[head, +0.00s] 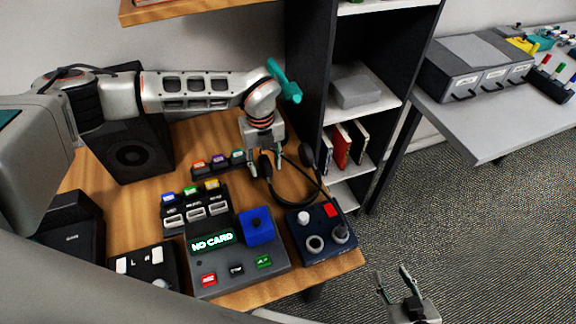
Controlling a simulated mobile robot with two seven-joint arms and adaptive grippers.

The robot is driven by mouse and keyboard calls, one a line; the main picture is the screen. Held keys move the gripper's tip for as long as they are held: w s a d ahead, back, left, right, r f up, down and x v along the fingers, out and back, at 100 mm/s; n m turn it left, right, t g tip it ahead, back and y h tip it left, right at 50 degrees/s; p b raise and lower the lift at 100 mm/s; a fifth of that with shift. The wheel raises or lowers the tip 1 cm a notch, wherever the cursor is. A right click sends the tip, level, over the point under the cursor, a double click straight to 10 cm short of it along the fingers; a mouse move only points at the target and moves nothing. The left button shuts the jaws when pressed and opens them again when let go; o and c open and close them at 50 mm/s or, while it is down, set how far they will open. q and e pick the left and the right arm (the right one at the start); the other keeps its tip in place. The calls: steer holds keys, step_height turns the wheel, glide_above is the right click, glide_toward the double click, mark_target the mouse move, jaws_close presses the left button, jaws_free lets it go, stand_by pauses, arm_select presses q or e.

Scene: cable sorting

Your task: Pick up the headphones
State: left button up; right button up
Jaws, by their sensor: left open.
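The black headphones (287,203) lie at the right edge of the wooden desk. The curved band faces the front, and the ear cups point toward the back. My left gripper (266,172) reaches down over the left ear cup with its fingers apart, one on each side of it. Whether the fingers touch the headphones cannot be told. My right gripper (394,275) is low at the bottom right, over the carpet and away from the desk, with its fingers apart and empty.
A control box (211,264) reading "NO CARD" and a dark joystick box (325,247) stand in front of the headphones. A black speaker (130,153) is at the back left. A dark shelf unit (302,70) rises behind the desk. A grey table (480,125) is at right.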

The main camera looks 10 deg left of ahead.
mark_target(267, 173)
arm_select(q)
step_height(267, 173, down, 5)
steer(key=shift+w+d+p, duration=0.15)
steer(key=shift+p, duration=0.15)
jaws_close()
steer(key=shift+r, duration=0.1)
steer(key=shift+w+r, duration=0.1)
steer(key=shift+r, duration=0.4)
step_height(267, 173, up, 11)
steer(key=shift+f+b, duration=0.1)
steer(key=shift+b, duration=0.45)
steer(key=s+d+b, duration=0.3)
steer(key=s+d, duration=0.7)
steer(key=s, duration=0.5)
